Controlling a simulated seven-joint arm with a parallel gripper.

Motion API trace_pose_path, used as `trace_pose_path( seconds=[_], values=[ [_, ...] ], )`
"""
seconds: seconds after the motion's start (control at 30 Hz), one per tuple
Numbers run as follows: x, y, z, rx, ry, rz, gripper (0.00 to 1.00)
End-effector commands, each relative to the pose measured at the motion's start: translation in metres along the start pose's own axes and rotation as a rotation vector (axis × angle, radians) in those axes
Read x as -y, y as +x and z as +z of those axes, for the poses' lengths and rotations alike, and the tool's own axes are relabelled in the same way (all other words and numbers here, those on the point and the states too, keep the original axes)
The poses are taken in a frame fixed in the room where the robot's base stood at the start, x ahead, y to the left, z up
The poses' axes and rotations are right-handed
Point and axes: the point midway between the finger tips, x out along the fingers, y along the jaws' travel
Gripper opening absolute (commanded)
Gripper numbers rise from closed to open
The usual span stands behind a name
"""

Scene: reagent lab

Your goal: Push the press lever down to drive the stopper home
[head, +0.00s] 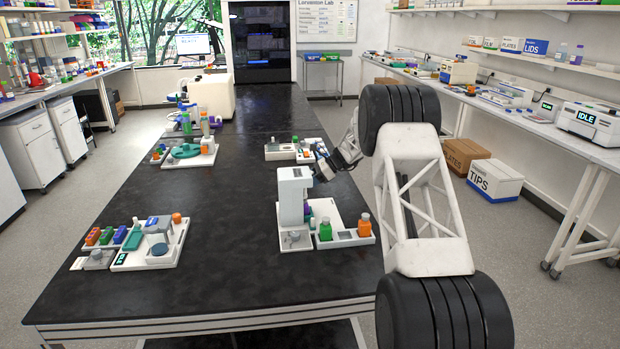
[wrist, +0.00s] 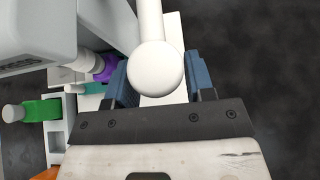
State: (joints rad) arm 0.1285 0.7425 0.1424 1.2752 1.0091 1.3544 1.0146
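The white press (head: 292,192) stands on a white base on the black bench; its lettered body (wrist: 35,35) fills the upper left of the wrist view. The press lever (wrist: 155,67), a white rod with a round knob, comes in from the top of the wrist view. My gripper (head: 322,168) is at the right side of the press, near its top. In the wrist view my gripper (wrist: 160,85) has its blue fingers apart, one on each side of the knob; I cannot tell whether they touch it. A purple part (wrist: 107,68) shows under the press. The stopper's seating is not clear.
Another station (head: 150,245) is at the left front, and more trays are farther back. The bench between them is clear.

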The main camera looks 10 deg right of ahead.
Motion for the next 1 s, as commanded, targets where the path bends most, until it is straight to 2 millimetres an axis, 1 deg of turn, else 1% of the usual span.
trace_pose_path(
  seconds=[0.1,0.27,0.47,0.57,0.8,1.0],
  values=[
    [0.001,-0.003,0.005,0.000,-0.005,-0.003,0.49],
    [0.001,-0.004,0.006,0.000,-0.006,-0.003,0.49],
    [0.001,-0.015,0.007,0.000,-0.008,-0.004,0.49],
    [0.002,-0.025,0.007,0.000,-0.008,-0.005,0.49],
    [0.001,-0.056,0.005,0.000,-0.007,-0.005,0.49],
    [0.001,-0.075,0.006,0.000,-0.006,-0.004,0.49]
  ],
)
